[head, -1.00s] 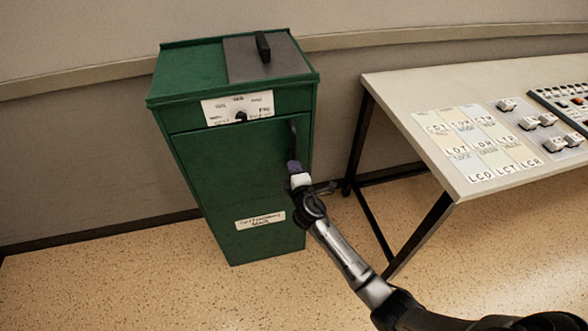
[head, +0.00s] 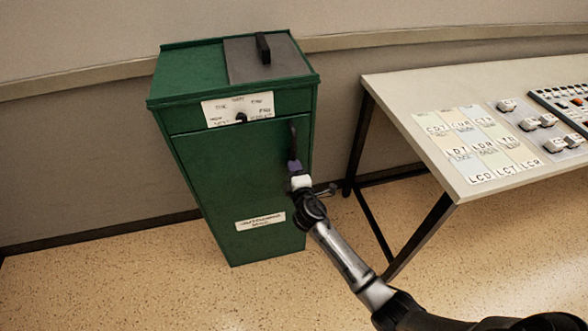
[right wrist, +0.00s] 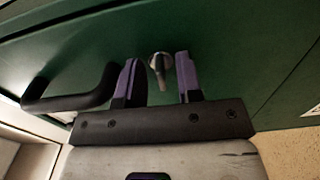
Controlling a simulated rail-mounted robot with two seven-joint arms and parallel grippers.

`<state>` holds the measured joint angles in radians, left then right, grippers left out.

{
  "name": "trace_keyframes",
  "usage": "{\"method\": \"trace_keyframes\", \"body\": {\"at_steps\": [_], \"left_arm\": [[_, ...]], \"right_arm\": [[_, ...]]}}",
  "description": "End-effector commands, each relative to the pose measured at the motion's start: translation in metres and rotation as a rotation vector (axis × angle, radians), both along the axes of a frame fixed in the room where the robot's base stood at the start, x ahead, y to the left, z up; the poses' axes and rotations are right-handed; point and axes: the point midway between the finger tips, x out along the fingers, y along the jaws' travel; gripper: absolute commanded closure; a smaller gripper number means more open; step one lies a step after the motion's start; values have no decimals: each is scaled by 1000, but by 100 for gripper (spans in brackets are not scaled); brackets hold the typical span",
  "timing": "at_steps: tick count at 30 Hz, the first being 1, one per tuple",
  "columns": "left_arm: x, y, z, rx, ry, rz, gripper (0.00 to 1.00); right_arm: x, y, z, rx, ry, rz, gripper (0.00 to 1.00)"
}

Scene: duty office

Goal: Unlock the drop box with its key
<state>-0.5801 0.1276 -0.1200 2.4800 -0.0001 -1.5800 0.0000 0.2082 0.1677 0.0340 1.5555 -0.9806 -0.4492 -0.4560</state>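The green drop box (head: 235,185) stands upright against the wall, its front door shut. It has a dark handle (head: 293,135) at the right of its front, which also shows at the left in the right wrist view (right wrist: 70,103). My right gripper (head: 295,167) is at the front of the box, just below the handle. In the right wrist view its two purple fingers (right wrist: 158,78) are apart. A small silvery piece with a round base (right wrist: 160,64), looking like the key in its lock, shows between them, with gaps on both sides. My left gripper is out of view.
A pale table (head: 420,85) with lettered cards (head: 478,142) and small switch-like blocks stands to the right of the box. Its dark legs are near my right arm. The speckled floor in front of the box is clear.

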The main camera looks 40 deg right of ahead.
Motion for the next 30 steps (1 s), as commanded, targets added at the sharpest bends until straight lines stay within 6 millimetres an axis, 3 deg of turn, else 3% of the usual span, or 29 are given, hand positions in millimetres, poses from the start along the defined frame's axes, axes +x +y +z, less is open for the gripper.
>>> {"method": "trace_keyframes", "body": {"at_steps": [18, 30], "left_arm": [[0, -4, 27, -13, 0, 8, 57], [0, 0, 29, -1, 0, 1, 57]], "right_arm": [[-97, 46, 1, 3, 2, -1, 67], [-121, 58, 0, 2, -1, 0, 67]]}}
